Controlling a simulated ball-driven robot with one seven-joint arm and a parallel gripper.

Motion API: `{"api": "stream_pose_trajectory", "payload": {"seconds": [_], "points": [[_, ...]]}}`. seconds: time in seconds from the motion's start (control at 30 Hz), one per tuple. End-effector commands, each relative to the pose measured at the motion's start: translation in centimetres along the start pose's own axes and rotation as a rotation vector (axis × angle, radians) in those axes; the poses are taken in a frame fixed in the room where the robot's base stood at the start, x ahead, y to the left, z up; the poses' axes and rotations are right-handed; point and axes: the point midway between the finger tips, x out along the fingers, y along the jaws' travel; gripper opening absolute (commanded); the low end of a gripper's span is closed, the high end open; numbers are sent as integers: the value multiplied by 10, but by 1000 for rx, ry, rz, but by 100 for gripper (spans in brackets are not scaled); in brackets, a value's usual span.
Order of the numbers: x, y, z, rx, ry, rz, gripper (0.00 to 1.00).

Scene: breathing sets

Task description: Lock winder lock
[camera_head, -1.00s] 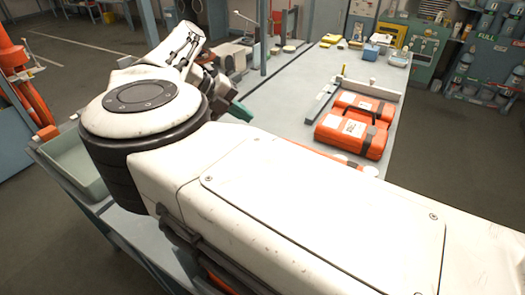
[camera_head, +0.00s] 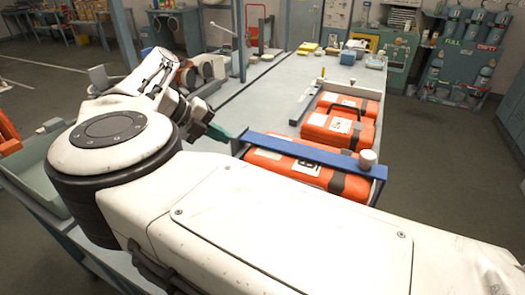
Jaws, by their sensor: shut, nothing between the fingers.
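My gripper (camera_head: 218,132) has green fingertips and sits left of the orange cases, above the table. It is shut and appears empty. Its tips appear close to the left end of a blue bar (camera_head: 310,152); I cannot tell whether they touch it. I cannot tell for sure which part is the winder lock. My white arm covers the near table and the lower edge of this case.
More orange cases (camera_head: 337,130) stand behind the barred one, beside a grey rail (camera_head: 305,103). A thin post (camera_head: 240,40) rises behind my gripper. Small items, including a blue box (camera_head: 347,57), lie at the table's far end. A grey-green tray (camera_head: 40,180) is at left.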

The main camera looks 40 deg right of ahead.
Motion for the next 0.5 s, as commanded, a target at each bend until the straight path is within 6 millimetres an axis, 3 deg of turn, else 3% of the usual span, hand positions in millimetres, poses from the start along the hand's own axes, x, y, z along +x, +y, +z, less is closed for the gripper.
{"api": "stream_pose_trajectory", "payload": {"seconds": [0.27,0.5], "points": [[2,-1,0,0,1,0,0],[30,-1,-1,0,4,-1,0]]}}
